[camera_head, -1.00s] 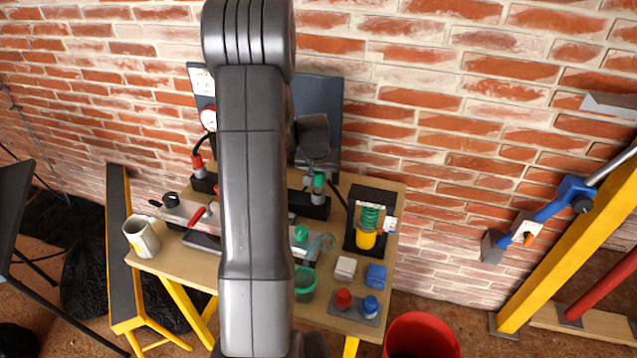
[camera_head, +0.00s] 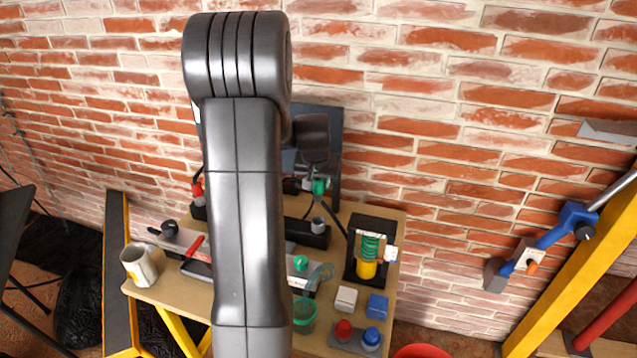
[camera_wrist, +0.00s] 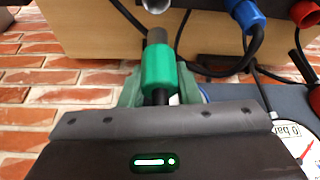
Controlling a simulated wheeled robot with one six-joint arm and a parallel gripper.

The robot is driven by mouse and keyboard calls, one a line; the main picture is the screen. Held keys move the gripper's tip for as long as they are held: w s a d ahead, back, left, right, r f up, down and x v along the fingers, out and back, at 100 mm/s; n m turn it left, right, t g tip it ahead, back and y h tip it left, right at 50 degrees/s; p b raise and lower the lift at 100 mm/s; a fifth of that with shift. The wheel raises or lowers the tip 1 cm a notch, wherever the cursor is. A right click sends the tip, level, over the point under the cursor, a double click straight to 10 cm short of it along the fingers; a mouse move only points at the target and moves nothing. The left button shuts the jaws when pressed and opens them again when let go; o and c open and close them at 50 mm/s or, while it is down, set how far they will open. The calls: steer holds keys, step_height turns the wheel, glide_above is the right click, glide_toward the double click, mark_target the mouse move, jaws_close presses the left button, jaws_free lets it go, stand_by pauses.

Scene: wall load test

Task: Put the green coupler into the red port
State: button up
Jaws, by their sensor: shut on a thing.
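My gripper (camera_wrist: 160,88) is shut on the green coupler (camera_wrist: 160,66), with one green finger on each side of it in the wrist view. The coupler's grey metal end points away from the gripper. In the head view the green coupler (camera_head: 319,186) hangs below my wrist, above a grey socket (camera_head: 318,224) on a black holder, with a visible gap. A red coupler (camera_head: 197,188) stands at the holder's left end; a red one (camera_wrist: 305,12) also shows in the wrist view. I cannot make out the red port; my arm hides much of the panel.
A blue coupler (camera_wrist: 243,12) and dark hoses are close by in the wrist view, with a gauge (camera_wrist: 298,150) at lower right. On the table (camera_head: 305,207) are a mug (camera_head: 139,265), a spring unit (camera_head: 369,252) and red and blue caps (camera_head: 344,330).

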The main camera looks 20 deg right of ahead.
steer(key=shift+r+p, duration=0.4)
steer(key=shift+r, duration=0.55)
steer(key=shift+f, duration=0.1)
steer(key=w+a+b, duration=0.1)
steer(key=w+a, duration=0.5)
steer(key=a, duration=0.2)
stand_by(0.3)
steer(key=w+a, duration=0.6)
steer(key=a, duration=0.2)
steer(key=shift+b, duration=0.45)
steer(key=shift+w+a, duration=0.1)
stand_by(0.4)
steer(key=w+a, duration=0.4)
steer(key=a, duration=0.2)
steer(key=shift+w+p, duration=0.35)
steer(key=shift+p, duration=0.05)
